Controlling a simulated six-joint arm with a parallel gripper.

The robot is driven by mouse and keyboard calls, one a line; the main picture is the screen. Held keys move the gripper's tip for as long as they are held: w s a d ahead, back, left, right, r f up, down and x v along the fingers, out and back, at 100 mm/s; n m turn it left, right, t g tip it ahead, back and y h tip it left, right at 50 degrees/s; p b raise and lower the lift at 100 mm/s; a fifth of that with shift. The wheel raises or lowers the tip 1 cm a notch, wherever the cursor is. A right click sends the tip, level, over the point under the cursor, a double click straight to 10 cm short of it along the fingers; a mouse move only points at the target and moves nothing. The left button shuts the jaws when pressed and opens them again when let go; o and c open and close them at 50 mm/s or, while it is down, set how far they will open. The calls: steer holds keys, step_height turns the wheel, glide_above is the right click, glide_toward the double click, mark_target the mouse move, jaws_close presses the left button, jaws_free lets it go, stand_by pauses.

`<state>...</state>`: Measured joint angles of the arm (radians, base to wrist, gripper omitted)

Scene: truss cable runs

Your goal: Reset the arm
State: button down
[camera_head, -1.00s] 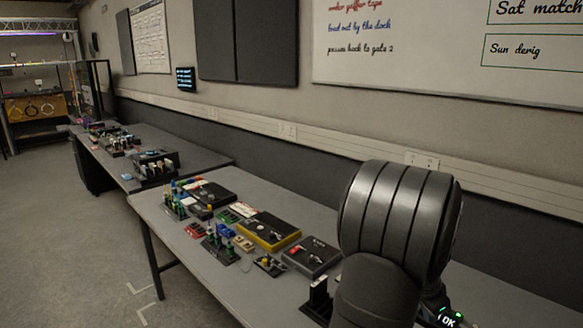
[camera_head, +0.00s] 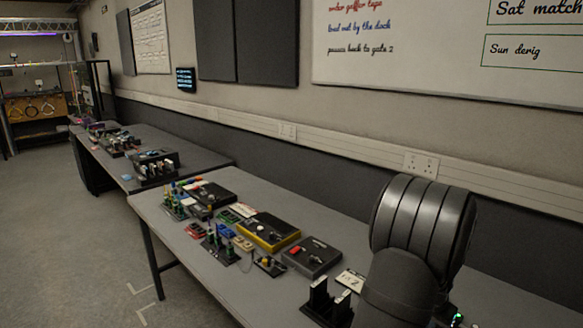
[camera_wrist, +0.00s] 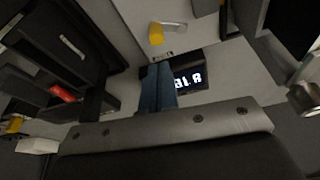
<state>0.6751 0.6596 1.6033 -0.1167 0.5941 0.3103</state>
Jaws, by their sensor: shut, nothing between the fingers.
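My arm (camera_head: 425,235) rises at the right of the head view, its dark ribbed joint in front of the wall and the near table. My gripper is hidden in the head view. In the wrist view my gripper (camera_wrist: 158,76) shows as two blue-grey fingers together beyond the grey bar, shut and empty. The finger tips lie beside a small lit display (camera_wrist: 188,79), and I cannot tell whether they touch it.
The near table (camera_head: 215,285) carries a grey box with a red switch (camera_head: 312,257), a yellow-edged box (camera_head: 268,231), a black slotted holder (camera_head: 326,300) and a white label card (camera_head: 350,280). A second table (camera_head: 205,158) stands behind. Floor at left is clear.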

steer(key=shift+w+d+f+n+t+y, duration=0.2)
steer(key=shift+w+n, duration=0.25)
steer(key=shift+n, duration=0.3)
steer(key=shift+w+d+r+n+t+y, duration=0.15)
steer(key=shift+w+d+n+t, duration=0.2)
steer(key=shift+n, duration=0.45)
steer(key=shift+w+d+f+n+t+y, duration=0.15)
steer(key=shift+w+n, duration=0.35)
steer(key=shift+n, duration=0.25)
step_height(320, 180, up, 10)
steer(key=s+a+n+g+y, duration=0.1)
steer(key=a+n+g, duration=0.1)
steer(key=n, duration=0.3)
steer(key=shift+s+n+g, duration=0.25)
steer(key=shift+n+g, duration=0.05)
steer(key=shift+g, duration=0.1)
steer(key=shift+a+r, duration=0.1)
steer(key=c, duration=2.1)
jaws_free()
steer(key=o, duration=0.7)
steer(key=r, duration=0.1)
steer(key=s+r, duration=0.1)
steer(key=r, duration=0.1)
steer(key=shift+s+a+r+m+g+y, duration=0.25)
steer(key=shift+s+a+m+g+y, duration=0.05)
steer(key=shift+s+m, duration=0.1)
steer(key=shift+o, duration=0.2)
step_height(320, 180, down, 17)
steer(key=shift+w+d+f, duration=0.1)
steer(key=shift+f, duration=0.1)
